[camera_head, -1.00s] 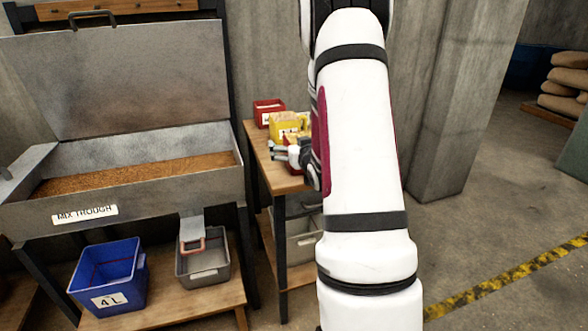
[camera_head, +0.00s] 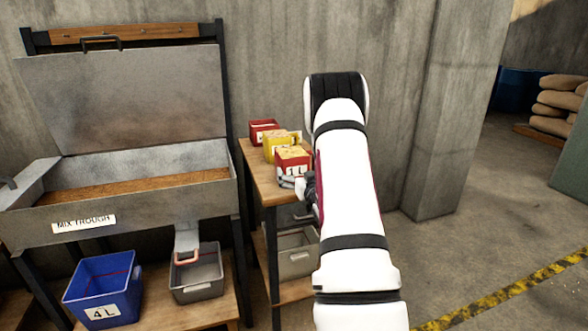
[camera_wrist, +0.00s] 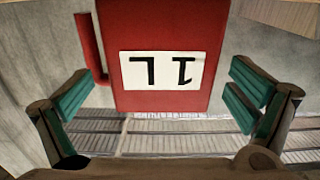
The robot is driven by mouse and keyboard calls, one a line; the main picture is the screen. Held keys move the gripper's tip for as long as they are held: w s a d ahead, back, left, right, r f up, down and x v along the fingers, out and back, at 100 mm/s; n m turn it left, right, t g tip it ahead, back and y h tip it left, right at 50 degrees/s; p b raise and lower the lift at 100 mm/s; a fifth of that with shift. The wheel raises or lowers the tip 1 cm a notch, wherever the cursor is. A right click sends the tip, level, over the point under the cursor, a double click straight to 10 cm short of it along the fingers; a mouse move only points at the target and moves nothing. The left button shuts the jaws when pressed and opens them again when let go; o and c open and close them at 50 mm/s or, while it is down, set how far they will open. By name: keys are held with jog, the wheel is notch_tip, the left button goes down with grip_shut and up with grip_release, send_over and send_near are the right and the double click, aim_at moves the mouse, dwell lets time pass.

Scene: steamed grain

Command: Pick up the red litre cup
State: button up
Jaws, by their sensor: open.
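The red litre cup (camera_head: 293,161), a boxy cup with a white "1 L" label, is at the near right of the narrow wooden side table (camera_head: 262,177). In the wrist view the cup (camera_wrist: 175,100) fills the upper middle with its label upside down, and its red handle (camera_wrist: 90,50) is at its left. My gripper (camera_wrist: 160,92) is open. Its green-padded fingers show left and right of the cup, with a gap on each side. In the head view my gripper (camera_head: 299,184) is low at the cup's near side, partly hidden by my arm.
A yellow cup (camera_head: 271,152) stands just behind the red one, and another red cup (camera_head: 262,127) is at the back. The mix trough (camera_head: 140,200) stands to the left. A grey bin (camera_head: 297,264) is on the lower shelf. Floor at right is open.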

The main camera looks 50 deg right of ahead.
jog(key=shift+x, duration=2.75)
jog(key=shift+a, duration=0.1)
jog(key=shift+c, duration=0.6)
jog(key=c, duration=1.7)
jog(key=shift+r, duration=0.1)
